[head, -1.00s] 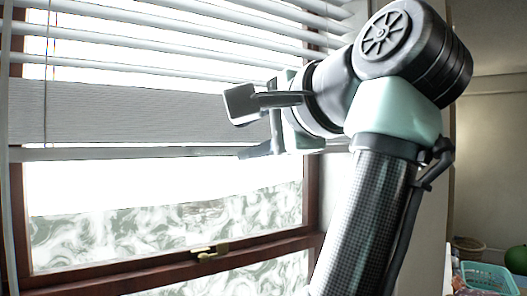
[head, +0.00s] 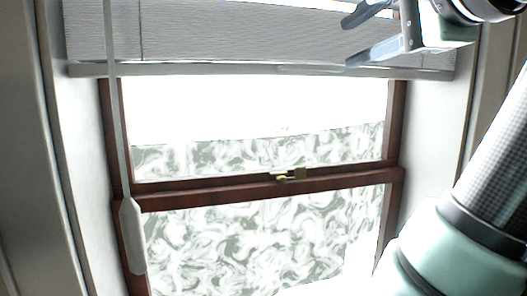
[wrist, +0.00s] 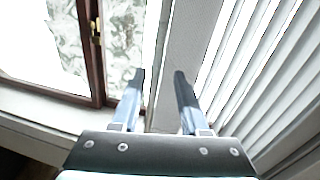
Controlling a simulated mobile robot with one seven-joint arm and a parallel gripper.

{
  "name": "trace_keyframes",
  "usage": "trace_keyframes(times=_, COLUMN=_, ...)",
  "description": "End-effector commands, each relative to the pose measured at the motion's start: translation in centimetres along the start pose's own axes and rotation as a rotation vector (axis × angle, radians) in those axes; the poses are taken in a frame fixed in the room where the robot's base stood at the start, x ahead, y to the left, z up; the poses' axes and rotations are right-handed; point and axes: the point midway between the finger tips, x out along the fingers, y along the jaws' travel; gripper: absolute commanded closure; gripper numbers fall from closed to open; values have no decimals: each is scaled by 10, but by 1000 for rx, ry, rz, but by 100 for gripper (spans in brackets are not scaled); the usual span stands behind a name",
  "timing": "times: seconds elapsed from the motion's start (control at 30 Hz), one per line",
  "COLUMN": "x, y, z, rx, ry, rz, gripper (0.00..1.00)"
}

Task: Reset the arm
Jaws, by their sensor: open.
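My gripper (head: 357,36) is at the upper right of the head view, in front of the lower part of the window blind. Its two fingers are apart with nothing between them. In the wrist view my gripper (wrist: 160,75) also shows open and empty, its fingers pointing towards the blind's bottom part and the window. My arm runs down the right side of the head view.
A window with a dark red wooden frame (head: 245,191) and a brass latch (head: 288,176) fills the middle. The blind (head: 230,32) hangs across its top. A blind wand (head: 131,235) hangs at the left. White walls flank the window recess.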

Motion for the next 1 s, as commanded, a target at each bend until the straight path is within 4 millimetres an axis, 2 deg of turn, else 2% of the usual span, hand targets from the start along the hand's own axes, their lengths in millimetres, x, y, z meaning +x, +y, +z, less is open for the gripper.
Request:
trace_keyframes(times=0.03, x=10, y=14, z=1, rx=-54, ry=33, rz=-22, gripper=55)
trace_keyframes(times=0.2, x=32, y=43, z=9, rx=-372, ry=218, rz=-153, gripper=55)
trace_keyframes(times=0.37, x=29, y=65, z=39, rx=-722, ry=409, rz=-278, gripper=55)
trace_keyframes(times=0.47, x=15, y=78, z=67, rx=-935, ry=532, rz=-355, gripper=55)
trace_keyframes(times=0.6, x=-18, y=92, z=110, rx=-1190, ry=704, rz=-457, gripper=55)
trace_keyframes(times=0.7, x=-43, y=98, z=135, rx=-1315, ry=810, rz=-512, gripper=55)
trace_keyframes(times=0.83, x=-68, y=103, z=155, rx=-1405, ry=905, rz=-557, gripper=55)
trace_keyframes(times=1.0, x=-78, y=103, z=161, rx=-1438, ry=944, rz=-571, gripper=55)
